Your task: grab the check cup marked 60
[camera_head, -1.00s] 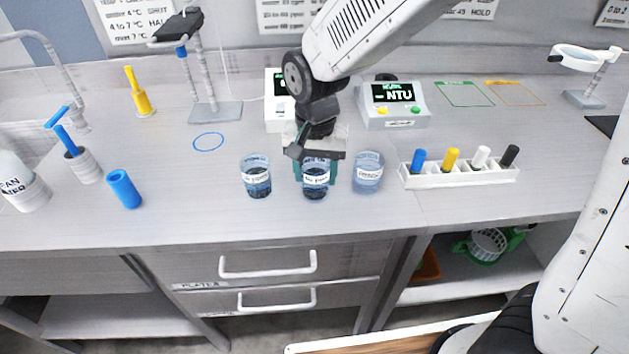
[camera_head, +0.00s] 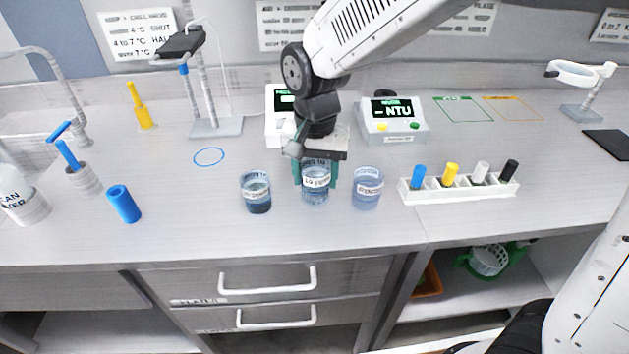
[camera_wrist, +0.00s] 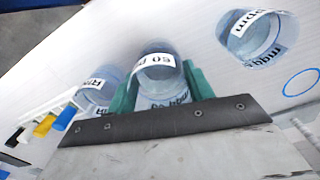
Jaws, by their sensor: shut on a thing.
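Three clear labelled cups stand in a row on the bench. The middle cup (camera_head: 316,195) is between the green fingers of my gripper (camera_head: 316,174), which is shut on it. In the wrist view the held cup's label (camera_wrist: 154,61) reads 60, with the rest of the word partly cut off. The left cup (camera_head: 256,194) holds darker liquid, and its label ends in ppm in the wrist view (camera_wrist: 258,38). The right cup (camera_head: 367,189) has a label starting with R in the wrist view (camera_wrist: 98,88). Whether the held cup touches the bench is unclear.
A white rack (camera_head: 458,190) with blue, yellow, white and black capped items stands to the right. The NTU meter (camera_head: 394,121) is behind it. A blue cylinder (camera_head: 124,204) and a blue ring mark (camera_head: 209,156) are to the left. The front bench strip is clear.

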